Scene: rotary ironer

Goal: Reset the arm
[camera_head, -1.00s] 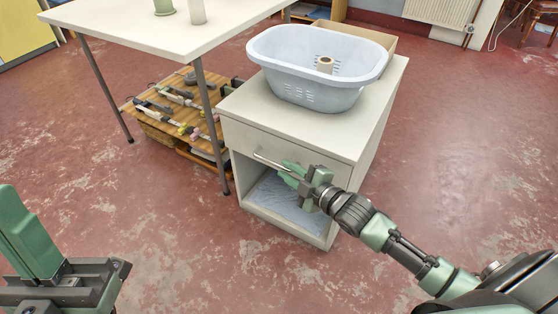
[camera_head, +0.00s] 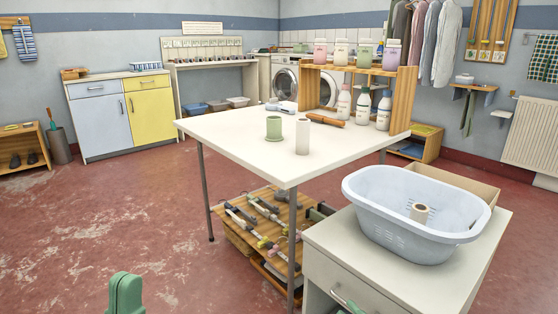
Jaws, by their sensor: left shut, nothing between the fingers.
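My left gripper (camera_head: 125,295) shows at the bottom edge, left of centre. Only its green finger end is in view, shut and empty, in front of the open red floor. The rest of my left arm is out of the picture. A small green tip of my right gripper (camera_head: 353,307) shows at the bottom edge, by the drawer handle (camera_head: 340,297) of the white cabinet (camera_head: 440,287). Whether it touches the handle or is open cannot be told.
The red floor (camera_head: 110,225) at left is clear.

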